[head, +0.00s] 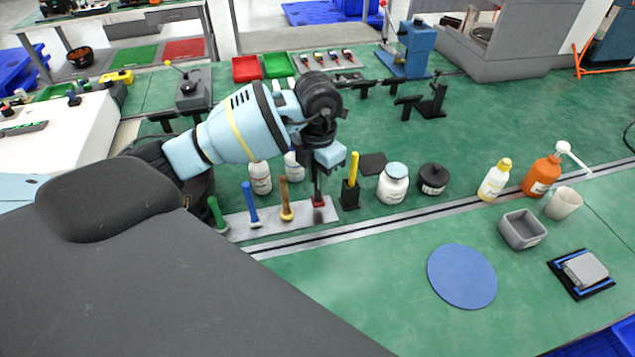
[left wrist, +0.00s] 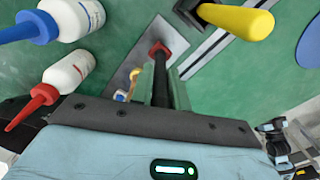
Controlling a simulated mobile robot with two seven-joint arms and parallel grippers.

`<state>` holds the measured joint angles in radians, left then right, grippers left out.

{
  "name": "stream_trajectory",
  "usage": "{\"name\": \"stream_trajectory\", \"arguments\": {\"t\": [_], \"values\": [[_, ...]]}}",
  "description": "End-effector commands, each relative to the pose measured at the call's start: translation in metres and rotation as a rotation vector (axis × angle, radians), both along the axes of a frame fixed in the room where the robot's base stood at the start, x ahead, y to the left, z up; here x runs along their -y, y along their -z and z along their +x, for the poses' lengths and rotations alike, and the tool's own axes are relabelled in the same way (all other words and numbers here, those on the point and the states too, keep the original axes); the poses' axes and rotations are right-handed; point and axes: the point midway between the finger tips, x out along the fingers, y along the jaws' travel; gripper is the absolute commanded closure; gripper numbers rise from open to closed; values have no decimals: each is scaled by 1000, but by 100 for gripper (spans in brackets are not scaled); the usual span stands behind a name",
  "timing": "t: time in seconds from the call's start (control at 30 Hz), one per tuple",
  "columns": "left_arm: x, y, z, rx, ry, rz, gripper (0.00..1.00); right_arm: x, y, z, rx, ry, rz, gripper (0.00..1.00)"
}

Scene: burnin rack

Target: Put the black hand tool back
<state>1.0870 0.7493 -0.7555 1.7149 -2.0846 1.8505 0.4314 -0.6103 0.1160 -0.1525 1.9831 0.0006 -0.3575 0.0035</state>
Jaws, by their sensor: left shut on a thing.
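My left gripper (head: 318,172) points down over the right end of a light grey plate (head: 328,213) and is shut on the black hand tool. In the left wrist view the tool's black shaft (left wrist: 160,82) runs down from the jaws to a red part (left wrist: 158,50) in front of the plate. I cannot tell whether the tool's lower end touches the plate. Green (head: 216,213), blue (head: 251,205) and orange-brown (head: 286,199) handled tools stand upright in a row on the plate, left of the gripper. My right gripper is not in view.
A yellow-handled tool (head: 353,168) in a black holder stands close right of the gripper. White bottles (head: 260,178) stand behind the plate. A white jar (head: 393,184) and a black round pot (head: 433,179) are further right.

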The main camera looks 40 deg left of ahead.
Motion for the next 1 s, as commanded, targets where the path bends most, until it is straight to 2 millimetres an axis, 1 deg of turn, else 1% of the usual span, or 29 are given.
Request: {"name": "stream_trajectory", "arguments": {"t": [0.03,0.13,0.57,0.6,0.73,1.0], "values": [[1,10,-2,-5,1,-1,100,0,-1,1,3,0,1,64],[1,21,-1,-2,1,-1,100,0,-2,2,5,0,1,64],[1,28,-1,-2,2,0,100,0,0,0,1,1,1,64],[1,27,-1,-2,2,0,78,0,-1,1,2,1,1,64],[1,27,-1,-2,1,0,61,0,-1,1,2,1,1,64],[1,26,-1,-1,1,0,61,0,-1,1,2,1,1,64]]}}
